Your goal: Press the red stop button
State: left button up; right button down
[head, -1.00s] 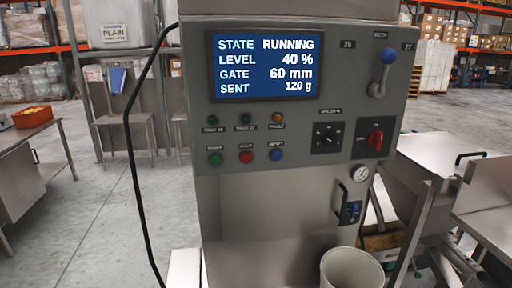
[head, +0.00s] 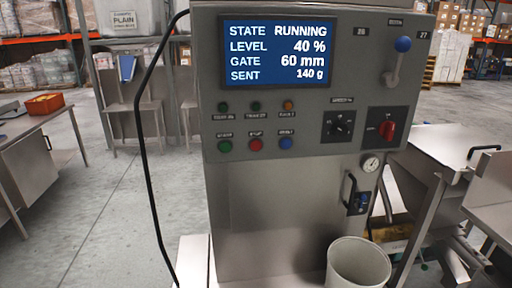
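The red stop button (head: 256,144) is the middle one in the lower row of buttons on the grey control panel (head: 350,90). A green button (head: 225,146) is to its left and a blue button (head: 286,143) to its right. The display (head: 277,52) above reads STATE RUNNING, LEVEL 40 %, GATE 60 mm, SENT 140 g. Nothing covers the red button. Neither of my grippers is in the head view.
A pale bucket (head: 357,264) stands below the panel at the right. A black cable (head: 146,170) hangs at the panel's left. Steel tables (head: 40,150) stand at left.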

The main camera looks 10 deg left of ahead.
pick_arm(q)
grip_shut()
dwell(0.9)
